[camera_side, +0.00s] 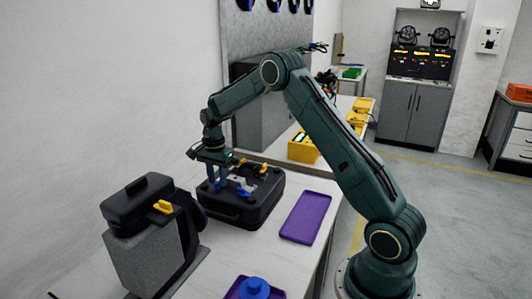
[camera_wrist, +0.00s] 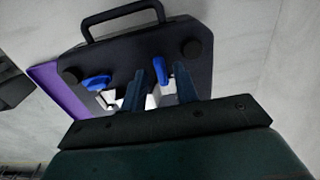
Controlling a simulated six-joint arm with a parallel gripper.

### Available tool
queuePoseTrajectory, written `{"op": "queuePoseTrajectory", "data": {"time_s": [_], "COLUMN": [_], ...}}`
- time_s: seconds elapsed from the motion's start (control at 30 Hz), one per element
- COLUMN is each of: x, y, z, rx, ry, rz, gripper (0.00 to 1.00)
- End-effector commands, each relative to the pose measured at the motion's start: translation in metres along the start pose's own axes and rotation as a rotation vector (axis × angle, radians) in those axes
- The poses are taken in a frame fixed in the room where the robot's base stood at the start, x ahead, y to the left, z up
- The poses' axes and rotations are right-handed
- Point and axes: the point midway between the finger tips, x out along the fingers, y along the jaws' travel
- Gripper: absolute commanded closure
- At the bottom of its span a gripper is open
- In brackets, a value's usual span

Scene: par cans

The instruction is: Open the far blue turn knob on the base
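The base (camera_side: 235,212) is a black case with a front handle on the table, and it also shows in the wrist view (camera_wrist: 200,35). Two blue turn knobs sit on it: one at left in the wrist view (camera_wrist: 97,82) and one at right (camera_wrist: 162,68). The left one appears turned differently from the right one. My gripper (camera_wrist: 160,88) points down over the base, its fingers apart on either side of the right blue knob, with gaps visible. In the side view my gripper (camera_side: 213,180) hides part of the base's far left area. Whether the fingers touch the knob cannot be told.
Yellow knobs (camera_side: 262,168) are at the back of the base. A grey and black lamp head (camera_side: 150,240) with a yellow knob stands close at left. A purple tray (camera_side: 305,218) lies at right; another purple tray holding a blue piece (camera_side: 254,289) is at the front.

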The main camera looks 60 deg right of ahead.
Motion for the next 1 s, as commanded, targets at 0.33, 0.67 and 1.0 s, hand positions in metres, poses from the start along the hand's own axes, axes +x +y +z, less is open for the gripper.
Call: {"op": "queuePoseTrajectory", "data": {"time_s": [0.33,0.67,1.0], "x": [0.0045,0.0041,0.0038], "y": [0.0001,0.0,0.0], "z": [0.0,0.0,-0.0001], "rx": [0.0,0.0,-0.044], "ry": [0.0,0.0,0.0], "rz": [0.0,0.0,0.0], "gripper": [0.7,1.0,1.0]}}
